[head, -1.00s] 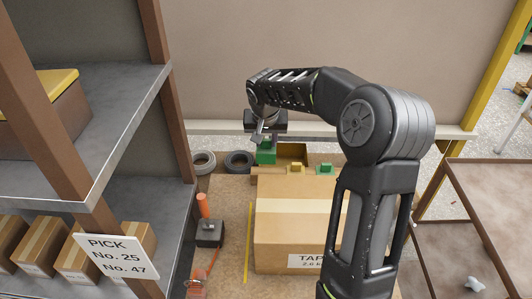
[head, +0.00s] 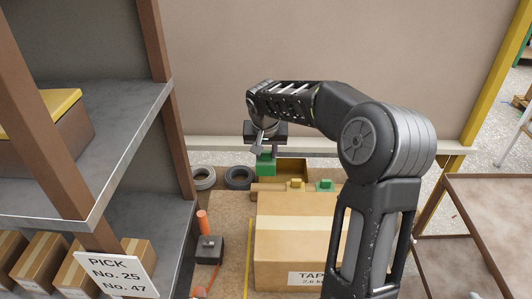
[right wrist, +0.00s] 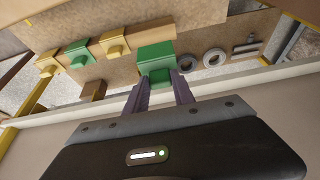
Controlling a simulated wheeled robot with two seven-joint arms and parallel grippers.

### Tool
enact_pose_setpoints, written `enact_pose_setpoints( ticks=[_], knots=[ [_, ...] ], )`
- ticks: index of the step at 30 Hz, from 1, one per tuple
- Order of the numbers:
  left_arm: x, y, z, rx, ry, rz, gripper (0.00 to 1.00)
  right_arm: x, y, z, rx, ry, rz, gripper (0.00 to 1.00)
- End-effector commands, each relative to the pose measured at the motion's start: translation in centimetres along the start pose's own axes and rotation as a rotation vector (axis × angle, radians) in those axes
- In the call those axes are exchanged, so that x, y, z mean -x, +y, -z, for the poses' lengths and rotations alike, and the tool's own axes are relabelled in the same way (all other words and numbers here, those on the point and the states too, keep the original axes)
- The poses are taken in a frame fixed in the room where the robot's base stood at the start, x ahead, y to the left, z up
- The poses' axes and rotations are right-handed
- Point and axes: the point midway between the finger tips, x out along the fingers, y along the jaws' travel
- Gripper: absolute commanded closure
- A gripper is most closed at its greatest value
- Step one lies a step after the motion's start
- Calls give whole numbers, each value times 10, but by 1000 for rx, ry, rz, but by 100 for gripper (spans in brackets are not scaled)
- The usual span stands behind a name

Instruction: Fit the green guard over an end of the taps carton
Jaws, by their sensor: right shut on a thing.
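The taps carton (head: 295,240) is a brown box with pale tape across its top and a white label on its near side. It lies on the bench, partly hidden behind my right arm. My right gripper (head: 265,146) is beyond the carton's far edge, pointing down. It is shut on a green guard (head: 266,166), a block that shows between the fingers in the right wrist view (right wrist: 157,55). Another green piece (head: 325,185) sits beyond the carton, beside a yellow one (head: 296,184). My left gripper is out of view.
Two grey rings (head: 239,178) lie left of the bin. A black block with an orange handle (head: 208,245) stands left of the carton. Shelving (head: 120,150) with boxes and a PICK sign closes the left side. A brown tray table (head: 495,215) stands at right.

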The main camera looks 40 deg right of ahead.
Motion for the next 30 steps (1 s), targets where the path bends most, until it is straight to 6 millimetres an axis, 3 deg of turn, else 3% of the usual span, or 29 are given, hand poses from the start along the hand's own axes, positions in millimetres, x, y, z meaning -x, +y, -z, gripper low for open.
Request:
enact_pose_setpoints(
  ticks=[16, 30],
  knots=[
    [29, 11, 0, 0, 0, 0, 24, 47, 0, 20, 0, 1, 0, 100],
    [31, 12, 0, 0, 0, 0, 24, 52, 0, 22, 0, 0, 0, 100]
  ],
)
